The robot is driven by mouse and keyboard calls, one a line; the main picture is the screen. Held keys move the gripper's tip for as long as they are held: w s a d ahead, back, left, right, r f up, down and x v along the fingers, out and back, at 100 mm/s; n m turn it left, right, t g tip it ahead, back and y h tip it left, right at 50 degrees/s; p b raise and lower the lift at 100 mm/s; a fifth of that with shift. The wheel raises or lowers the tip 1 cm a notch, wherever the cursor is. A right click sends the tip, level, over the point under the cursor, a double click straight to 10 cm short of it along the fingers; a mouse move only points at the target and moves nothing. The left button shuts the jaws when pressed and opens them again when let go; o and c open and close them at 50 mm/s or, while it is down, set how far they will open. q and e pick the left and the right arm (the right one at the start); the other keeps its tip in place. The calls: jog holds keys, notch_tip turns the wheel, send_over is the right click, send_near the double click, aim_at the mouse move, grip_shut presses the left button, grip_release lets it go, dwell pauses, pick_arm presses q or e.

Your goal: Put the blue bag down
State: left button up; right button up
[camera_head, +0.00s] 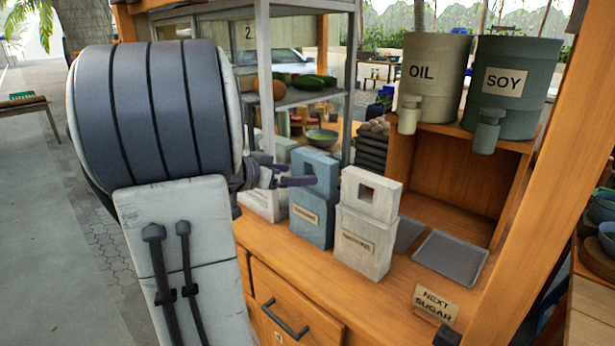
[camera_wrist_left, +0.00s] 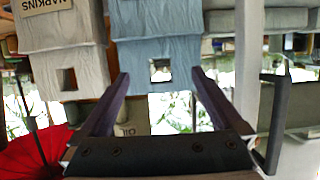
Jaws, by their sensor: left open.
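The blue bag (camera_head: 311,222) stands upright on the wooden counter, with a label low on its front and a square hole near its top. It also shows upside down in the left wrist view (camera_wrist_left: 158,35). My left gripper (camera_head: 300,178) is open at the upper part of the blue bag. In the left wrist view its two fingers (camera_wrist_left: 160,75) are spread either side of the bag's narrow holed top. Whether they touch it I cannot tell. My right gripper is not in view.
A white bag (camera_head: 366,238) stands close to its right, and a pale bag (camera_head: 262,205) to its left. A grey tray (camera_head: 452,257) lies further right. The oil (camera_head: 433,65) and soy (camera_head: 510,85) containers stand on a shelf. A glass case rises behind.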

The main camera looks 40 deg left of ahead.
pick_arm(q)
jog(key=v, duration=0.5)
jog(key=d+f+m+g+h, duration=0.1)
jog(key=d+f+g+h, duration=0.3)
jog(key=d, duration=1)
jog(key=d+f+m+g+h, duration=0.2)
jog(key=d+f+g, duration=0.3)
jog(key=d, duration=0.8)
jog(key=s+d+f+m+g+y, duration=0.1)
jog(key=s+d+f+g+y, duration=0.1)
jog(key=s+d, duration=0.4)
jog(key=s+d+f+m+g+y, duration=0.2)
jog(key=s+d+f+y, duration=0.2)
jog(key=s, duration=0.8)
jog(key=shift+d+f+m+g, duration=0.3)
jog(key=shift+d+f+g, duration=0.1)
jog(key=shift+d+f, duration=0.55)
jog(key=shift+a, duration=0.1)
